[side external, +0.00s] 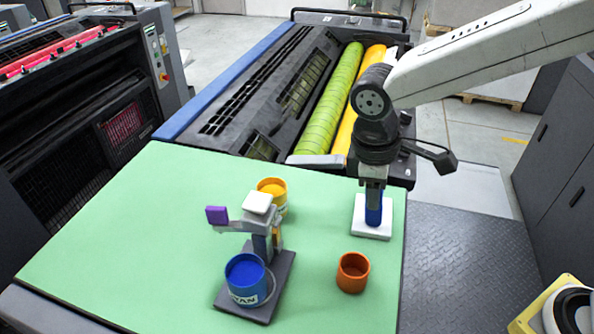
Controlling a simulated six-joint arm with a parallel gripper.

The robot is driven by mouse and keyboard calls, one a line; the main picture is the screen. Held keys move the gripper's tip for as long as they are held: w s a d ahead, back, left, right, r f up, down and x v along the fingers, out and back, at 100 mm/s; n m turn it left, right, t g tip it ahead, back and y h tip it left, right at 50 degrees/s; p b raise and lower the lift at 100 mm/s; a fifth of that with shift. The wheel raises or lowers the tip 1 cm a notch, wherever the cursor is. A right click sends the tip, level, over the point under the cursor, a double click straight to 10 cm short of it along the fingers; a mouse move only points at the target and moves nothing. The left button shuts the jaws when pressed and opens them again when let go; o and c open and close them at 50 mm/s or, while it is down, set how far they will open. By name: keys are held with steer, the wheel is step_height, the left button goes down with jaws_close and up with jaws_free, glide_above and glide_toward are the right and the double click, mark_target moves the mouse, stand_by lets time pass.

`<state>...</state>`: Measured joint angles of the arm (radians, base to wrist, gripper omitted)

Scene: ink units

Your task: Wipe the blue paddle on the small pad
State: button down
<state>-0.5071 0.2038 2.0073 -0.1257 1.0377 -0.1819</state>
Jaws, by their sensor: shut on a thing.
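My gripper (374,181) points down at the right side of the green table top. It is shut on the blue paddle (374,207), which hangs upright below it. The small white pad (362,229) lies flat on the table directly under the paddle. The paddle's lower end appears to meet the pad, but I cannot tell for sure whether it touches. The upper part of the paddle is hidden by the gripper.
A blue ink can (245,278) sits on a dark stand base (266,308) whose post carries a purple block (216,215) and a white block (258,202). A yellow can (272,186) stands behind it. An orange cup (352,272) is in front of the pad. The table's left side is clear.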

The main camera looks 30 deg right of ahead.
steer(key=shift+w+d+f, duration=0.1)
steer(key=shift+w+d, duration=0.5)
stand_by(0.3)
steer(key=shift+w+d+r, duration=0.25)
steer(key=shift+w+d, duration=0.25)
steer(key=shift+w, duration=0.1)
steer(key=shift+w, duration=0.1)
steer(key=shift+w+d+f, duration=0.1)
steer(key=shift+w+d, duration=0.4)
steer(key=shift+w+d, duration=0.1)
steer(key=shift+w+d+f, duration=0.15)
steer(key=shift+w+d, duration=0.3)
steer(key=shift+s+a, duration=0.1)
